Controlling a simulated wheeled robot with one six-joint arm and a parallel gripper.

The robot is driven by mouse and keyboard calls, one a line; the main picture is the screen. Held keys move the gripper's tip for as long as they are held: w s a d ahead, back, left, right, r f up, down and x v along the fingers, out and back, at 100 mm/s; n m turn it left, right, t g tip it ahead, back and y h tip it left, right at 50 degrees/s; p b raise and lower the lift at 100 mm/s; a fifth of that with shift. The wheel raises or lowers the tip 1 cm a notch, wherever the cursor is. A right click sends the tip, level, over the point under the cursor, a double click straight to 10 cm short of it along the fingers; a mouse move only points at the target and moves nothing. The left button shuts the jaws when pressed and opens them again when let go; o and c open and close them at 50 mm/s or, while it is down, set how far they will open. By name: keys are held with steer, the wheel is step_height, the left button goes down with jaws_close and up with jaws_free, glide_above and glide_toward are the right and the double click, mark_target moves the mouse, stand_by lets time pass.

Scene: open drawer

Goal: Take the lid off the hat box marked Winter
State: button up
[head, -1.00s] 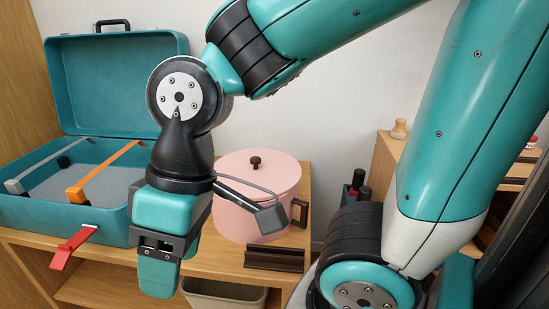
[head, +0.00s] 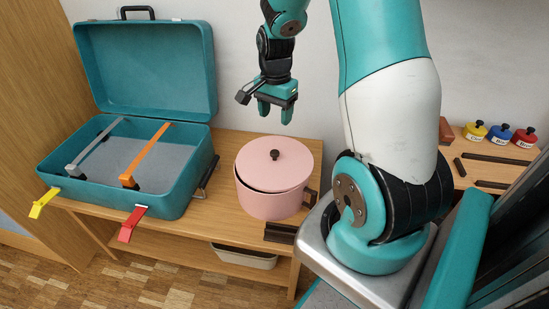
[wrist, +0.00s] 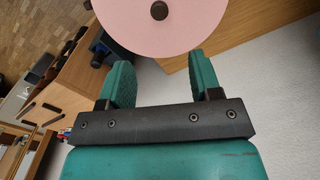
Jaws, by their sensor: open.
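The pink round hat box (head: 270,206) stands on the wooden shelf unit. Its pink lid (head: 283,166) has a dark round knob (head: 275,155) in the middle. The lid lies on the box, slightly askew, with a dark gap under its left front edge. I cannot see the word Winter on it. My gripper (head: 275,113) is open and empty above and behind the lid, fingers down, apart from the knob. In the wrist view, the lid (wrist: 125,22) and knob (wrist: 159,11) show beyond the open fingers (wrist: 147,62).
An open teal suitcase (head: 195,196) with red and yellow latches stands at the left. A dark wooden block (head: 280,233) lies in front of the box. A pale bin (head: 243,257) is below.

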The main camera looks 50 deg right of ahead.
mark_target(275, 152)
steer(key=f+b, duration=0.1)
steer(key=f, duration=0.6)
steer(key=f+b, duration=0.2)
steer(key=f, duration=0.4)
steer(key=shift+a+f, duration=0.2)
steer(key=shift+f, duration=0.15)
steer(key=c, duration=1)
